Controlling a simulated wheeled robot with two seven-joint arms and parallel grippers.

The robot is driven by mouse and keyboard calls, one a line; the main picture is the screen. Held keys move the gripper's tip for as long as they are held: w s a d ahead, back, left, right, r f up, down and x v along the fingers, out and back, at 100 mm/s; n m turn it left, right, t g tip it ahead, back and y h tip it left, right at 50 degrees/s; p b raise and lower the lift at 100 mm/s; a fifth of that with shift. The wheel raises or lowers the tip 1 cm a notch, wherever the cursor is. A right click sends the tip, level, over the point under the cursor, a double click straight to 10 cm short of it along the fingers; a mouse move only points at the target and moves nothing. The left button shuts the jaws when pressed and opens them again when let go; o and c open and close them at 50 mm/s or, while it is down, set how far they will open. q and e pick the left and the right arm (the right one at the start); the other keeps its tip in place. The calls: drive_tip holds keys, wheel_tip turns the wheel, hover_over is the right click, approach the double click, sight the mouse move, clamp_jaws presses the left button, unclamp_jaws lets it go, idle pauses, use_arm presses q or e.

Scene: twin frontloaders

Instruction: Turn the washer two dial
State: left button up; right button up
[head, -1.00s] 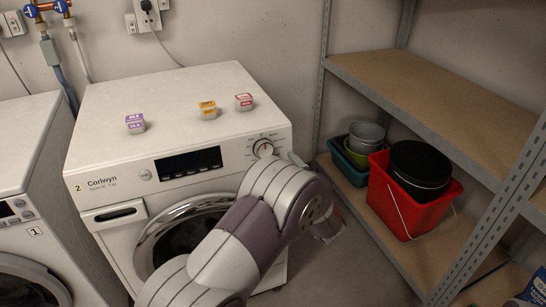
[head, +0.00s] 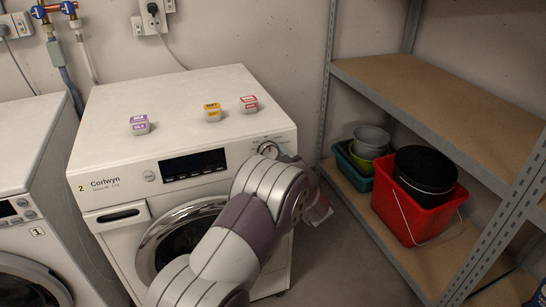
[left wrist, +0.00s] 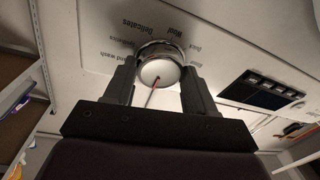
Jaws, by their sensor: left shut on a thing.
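Washer two (head: 150,197), marked "2" and "Corlwyn", stands in the middle of the head view. Its round dial (head: 268,150) is at the right end of the front panel, partly hidden by my left arm. My right gripper is not in view.
Three small labelled blocks, purple (head: 139,125), orange (head: 213,112) and red (head: 249,104), sit on the washer's top. Washer one (head: 30,200) stands at left. At right a shelf rack (head: 450,90) holds a red bucket (head: 400,215) and bowls.

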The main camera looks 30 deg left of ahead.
use_arm(q)
drive_tip(key=shift+r+m+p, duration=0.1)
drive_tip(key=shift+m+p, duration=0.2)
drive_tip(key=shift+p, duration=0.15)
drive_tip(key=m+t+h+p, duration=0.1)
drive_tip(key=m+p, duration=0.3)
drive_tip(key=m+t+p, duration=0.1)
drive_tip(key=m+p, duration=0.4)
drive_tip(key=shift+s+a+m+h, duration=0.1)
drive_tip(key=shift+s+m+h, duration=0.05)
drive_tip(key=shift+m+h, duration=0.2)
drive_tip(key=m+h+p, duration=0.1)
drive_tip(key=m+p, duration=0.3)
drive_tip(key=m, duration=0.1)
drive_tip(key=shift+t, duration=0.3)
drive_tip(key=m+h+p, duration=0.1)
drive_tip(key=m+p, duration=0.2)
drive_tip(key=m, duration=0.2)
drive_tip(key=shift+s+a, duration=0.1)
drive_tip(key=shift+m+h+p, duration=0.55)
drive_tip(key=shift+m+p, duration=0.5)
drive_tip(key=shift+m, duration=0.8)
drive_tip(key=o, duration=1)
drive_tip(key=shift+o, duration=0.2)
